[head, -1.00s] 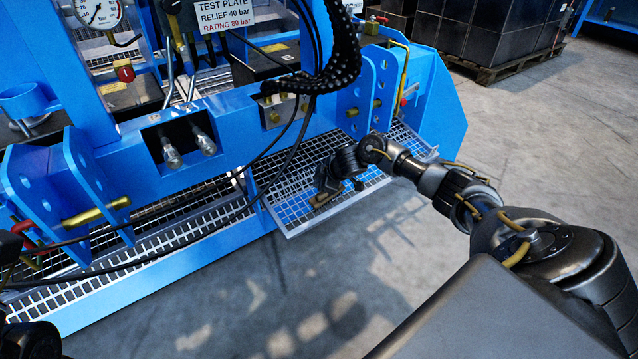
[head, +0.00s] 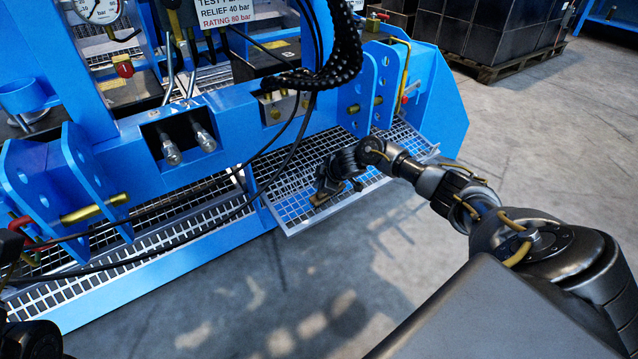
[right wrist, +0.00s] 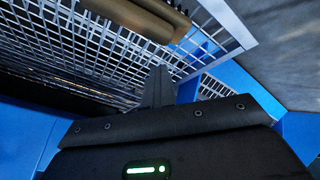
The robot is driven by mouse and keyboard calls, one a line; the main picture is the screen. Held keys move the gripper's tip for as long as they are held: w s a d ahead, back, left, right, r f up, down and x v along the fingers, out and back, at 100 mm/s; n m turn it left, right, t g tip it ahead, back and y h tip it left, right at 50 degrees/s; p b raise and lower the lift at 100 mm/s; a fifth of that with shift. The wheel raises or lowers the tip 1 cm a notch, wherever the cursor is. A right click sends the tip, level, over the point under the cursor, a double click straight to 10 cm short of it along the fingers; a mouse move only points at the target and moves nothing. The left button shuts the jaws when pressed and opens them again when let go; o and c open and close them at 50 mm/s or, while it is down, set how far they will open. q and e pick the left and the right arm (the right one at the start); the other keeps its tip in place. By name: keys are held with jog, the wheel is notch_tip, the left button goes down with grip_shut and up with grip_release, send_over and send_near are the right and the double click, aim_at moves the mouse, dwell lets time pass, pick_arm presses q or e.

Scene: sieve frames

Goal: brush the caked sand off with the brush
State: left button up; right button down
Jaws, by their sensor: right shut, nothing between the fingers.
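A brush (head: 327,197) with a tan-brown handle lies on a silver mesh sieve frame (head: 289,233). My right gripper (head: 323,187) reaches down over the mesh beside the brush. In the wrist view its fingers (right wrist: 158,82) are together and empty, with their tips just short of the handle. I cannot make out caked sand on the mesh. My left gripper is not clearly seen; only dark arm parts show at the lower left edge.
A blue steel rig (head: 234,121) with lugs, pins and fittings stands behind the mesh. Black hoses (head: 290,150) hang across its front. A longer grating (head: 190,215) runs to the left. The concrete floor (head: 520,130) is open at the right.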

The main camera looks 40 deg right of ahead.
jog(key=shift+w+f+b, duration=0.25)
jog(key=shift+f+b, duration=0.4)
jog(key=shift+f, duration=0.5)
jog(key=shift+d, duration=0.1)
jog(key=shift+s+d, duration=0.1)
jog(key=shift+d, duration=1.6)
jog(key=shift+d+f, duration=0.1)
jog(key=shift+d, duration=2.2)
jog(key=shift+s+d+b, duration=0.1)
jog(key=shift+d+b, duration=0.5)
jog(key=shift+d, duration=0.75)
jog(key=shift+r+p, duration=0.2)
jog(key=shift+p, duration=0.25)
jog(key=shift+a+r+p, duration=0.1)
jog(key=shift+a+p, duration=1.45)
jog(key=shift+a, duration=0.15)
jog(key=shift+a+f, duration=0.3)
jog(key=shift+a, duration=0.05)
